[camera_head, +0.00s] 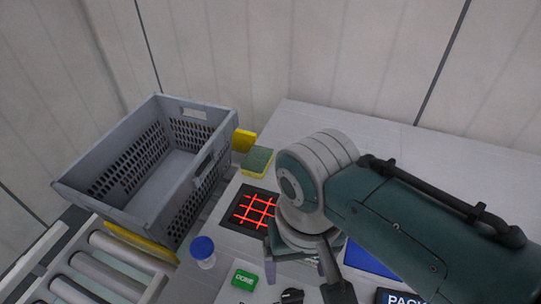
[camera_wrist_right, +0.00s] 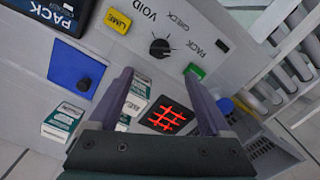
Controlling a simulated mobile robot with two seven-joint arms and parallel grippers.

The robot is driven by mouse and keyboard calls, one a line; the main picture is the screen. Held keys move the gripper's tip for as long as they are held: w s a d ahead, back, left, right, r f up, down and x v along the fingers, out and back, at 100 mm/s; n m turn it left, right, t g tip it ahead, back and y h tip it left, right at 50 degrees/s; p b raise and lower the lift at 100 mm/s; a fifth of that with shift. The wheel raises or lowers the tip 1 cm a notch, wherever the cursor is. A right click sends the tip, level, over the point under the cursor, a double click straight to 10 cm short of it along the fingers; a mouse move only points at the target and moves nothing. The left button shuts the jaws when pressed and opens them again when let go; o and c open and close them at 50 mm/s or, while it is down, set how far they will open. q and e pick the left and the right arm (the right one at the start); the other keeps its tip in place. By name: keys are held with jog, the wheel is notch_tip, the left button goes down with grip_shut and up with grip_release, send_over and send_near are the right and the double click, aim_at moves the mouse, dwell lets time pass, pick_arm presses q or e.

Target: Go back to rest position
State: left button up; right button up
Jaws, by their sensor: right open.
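My right gripper (camera_head: 302,278) hangs over the worktop, fingers pointing down, in front of the black scanner pad. In the right wrist view my right gripper (camera_wrist_right: 160,74) is open, with nothing held between its fingertips. The worktop (camera_head: 232,237) lies below it. The scanner pad (camera_wrist_right: 167,115) with red crossed lines shows between the fingers, and also in the head view (camera_head: 255,211). My right forearm hides much of the right side of the worktop in the head view. My left gripper is in neither view.
An empty grey crate (camera_head: 110,208) stands at left by roller conveyor (camera_head: 105,268). A green-and-yellow sponge (camera_head: 258,161) and blue-capped bottle (camera_head: 203,251) stand near it. White-teal boxes (camera_wrist_right: 63,121) lie by a blue panel (camera_wrist_right: 76,72). A black knob (camera_wrist_right: 160,48) sticks up from the worktop.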

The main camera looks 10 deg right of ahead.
dwell(0.4)
jog(key=s+d+r+n+t, duration=0.35)
jog(key=s+d+r, duration=0.55)
jog(key=s+r, duration=0.35)
notch_tip(320, 180, up, 28)
jog(key=p, duration=2.7)
jog(key=shift+w, duration=0.25)
jog(key=shift+d+m, duration=0.1)
jog(key=shift+m, duration=0.15)
